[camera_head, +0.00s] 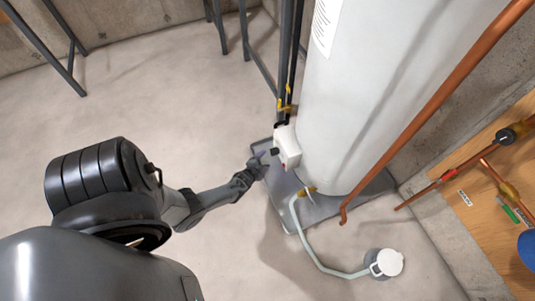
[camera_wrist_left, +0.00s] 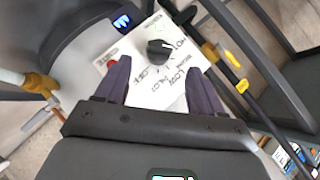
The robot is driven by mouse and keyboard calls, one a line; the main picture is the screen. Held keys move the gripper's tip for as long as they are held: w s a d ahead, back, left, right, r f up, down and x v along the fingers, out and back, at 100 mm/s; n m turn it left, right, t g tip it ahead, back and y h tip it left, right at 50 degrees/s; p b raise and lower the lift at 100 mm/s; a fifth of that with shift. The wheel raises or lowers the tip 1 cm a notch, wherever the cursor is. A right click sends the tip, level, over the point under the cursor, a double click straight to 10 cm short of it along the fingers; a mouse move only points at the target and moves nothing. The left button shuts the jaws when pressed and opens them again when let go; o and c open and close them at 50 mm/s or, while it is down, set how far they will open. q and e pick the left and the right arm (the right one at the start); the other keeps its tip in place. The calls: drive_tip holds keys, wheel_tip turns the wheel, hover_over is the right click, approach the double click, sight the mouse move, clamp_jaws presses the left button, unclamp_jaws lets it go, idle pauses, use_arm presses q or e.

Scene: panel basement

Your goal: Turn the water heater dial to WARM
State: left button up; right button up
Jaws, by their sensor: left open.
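The water heater (camera_head: 365,95) is a large pale tank at the right of centre in the head view. Its white control box (camera_head: 288,142) sits low on the tank's left side. In the left wrist view the black dial (camera_wrist_left: 160,50) is on the box's white face (camera_wrist_left: 143,88), with printed words around it; LOW and OFF can be made out, and WARM is not clearly readable. A red button (camera_wrist_left: 111,63) is left of the dial. My left gripper (camera_head: 270,157) is at the box. In the wrist view its open fingers (camera_wrist_left: 157,68) stand either side just below the dial, with nothing visibly gripped.
A copper pipe (camera_head: 430,100) slants past the heater's right side. A grey pan (camera_head: 372,190) lies under the tank, and a pale hose runs to a white-topped container (camera_head: 387,263). Dark posts with a yellow fitting (camera_head: 284,104) stand close behind the box. Floor at left is clear.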

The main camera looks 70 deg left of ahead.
use_arm(q)
drive_tip(key=shift+p+v, duration=0.35)
drive_tip(key=shift+v, duration=0.55)
